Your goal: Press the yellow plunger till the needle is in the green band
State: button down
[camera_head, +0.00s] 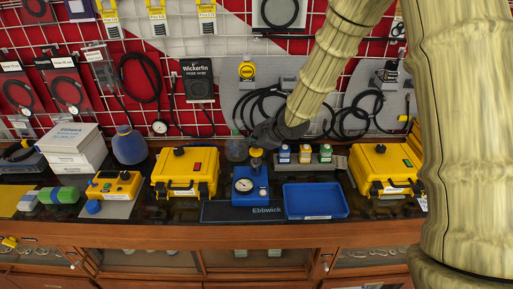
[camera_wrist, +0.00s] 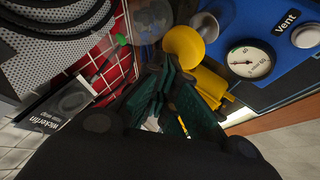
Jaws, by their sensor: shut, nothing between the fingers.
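The blue regulator box (camera_head: 250,193) stands on the dark bench top, with a round white gauge (camera_head: 244,185) on its face. The yellow plunger (camera_head: 256,153) rises from its top right. My gripper (camera_head: 259,140) is shut and empty, just above the plunger; I cannot tell if they touch. In the wrist view, the plunger's round yellow head (camera_wrist: 184,44) is just beyond my dark green fingers (camera_wrist: 168,88), on a grey stem.
Yellow cases (camera_head: 185,174) and (camera_head: 384,168) stand left and right. An empty blue tray (camera_head: 315,201) lies right of the regulator, with small bottles (camera_head: 305,153) on a rack behind. A dark Ebbwick mat (camera_head: 215,211) lies in front. A wire grid with cables is behind.

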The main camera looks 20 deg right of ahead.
aim_at(254, 150)
jog(key=shift+f+b, duration=0.6)
jog(key=shift+f, duration=0.45)
dwell(1.0)
jog(key=shift+r, duration=0.15)
dwell(0.3)
jog(key=shift+r+p, duration=1.55)
jog(key=shift+r, duration=0.35)
notch_tip(254, 150, up, 5)
jog(key=p, duration=0.3)
jog(key=shift+p, duration=0.4)
dwell(1.3)
